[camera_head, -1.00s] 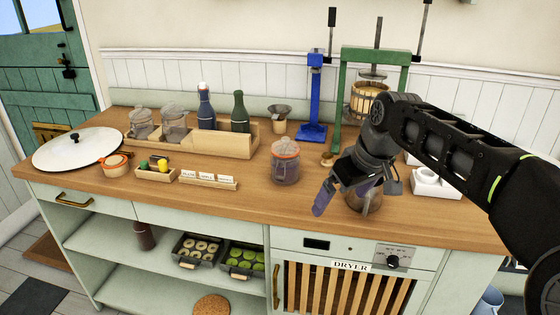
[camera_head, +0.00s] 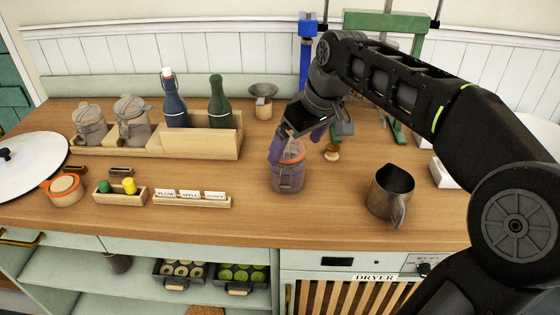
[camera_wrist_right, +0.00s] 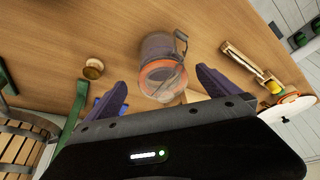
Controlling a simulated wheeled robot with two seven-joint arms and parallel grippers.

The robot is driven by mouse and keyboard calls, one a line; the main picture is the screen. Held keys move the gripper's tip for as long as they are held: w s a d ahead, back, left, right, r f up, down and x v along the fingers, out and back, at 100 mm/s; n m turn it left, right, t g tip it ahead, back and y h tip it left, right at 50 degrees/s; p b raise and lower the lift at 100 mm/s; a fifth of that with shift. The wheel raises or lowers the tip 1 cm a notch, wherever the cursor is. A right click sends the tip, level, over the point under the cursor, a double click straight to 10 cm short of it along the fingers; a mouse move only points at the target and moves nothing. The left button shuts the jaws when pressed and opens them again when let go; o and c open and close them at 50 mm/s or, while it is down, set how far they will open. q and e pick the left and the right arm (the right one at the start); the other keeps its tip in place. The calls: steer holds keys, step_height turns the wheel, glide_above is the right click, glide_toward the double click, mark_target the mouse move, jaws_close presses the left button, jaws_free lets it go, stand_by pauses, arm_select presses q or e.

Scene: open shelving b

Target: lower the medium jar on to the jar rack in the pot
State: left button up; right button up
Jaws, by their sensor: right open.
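A glass clip-top jar with an orange seal (camera_head: 287,178), which may be the medium jar, stands upright on the wooden counter and holds something dark. It also shows in the right wrist view (camera_wrist_right: 158,48). My right gripper (camera_head: 297,142) is open over its top, with purple fingers. In the wrist view the fingers (camera_wrist_right: 162,85) are apart, with the jar's lid beyond and between them; I cannot tell whether they touch it. No pot or jar rack shows that I can make out. My left gripper is out of view.
A metal pitcher (camera_head: 391,190) stands right of the jar. A wooden holder (camera_head: 215,146) with jars and bottles is behind left. A label tray (camera_head: 190,202), a small box (camera_head: 120,197) and a large white lid (camera_head: 30,185) lie left. Counter in front is clear.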

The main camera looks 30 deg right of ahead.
steer(key=shift+s, duration=0.1)
steer(key=shift+x, duration=1.3)
steer(key=shift+x, duration=2.65)
steer(key=shift+a, duration=0.15)
steer(key=c, duration=2.1)
steer(key=shift+r, duration=0.15)
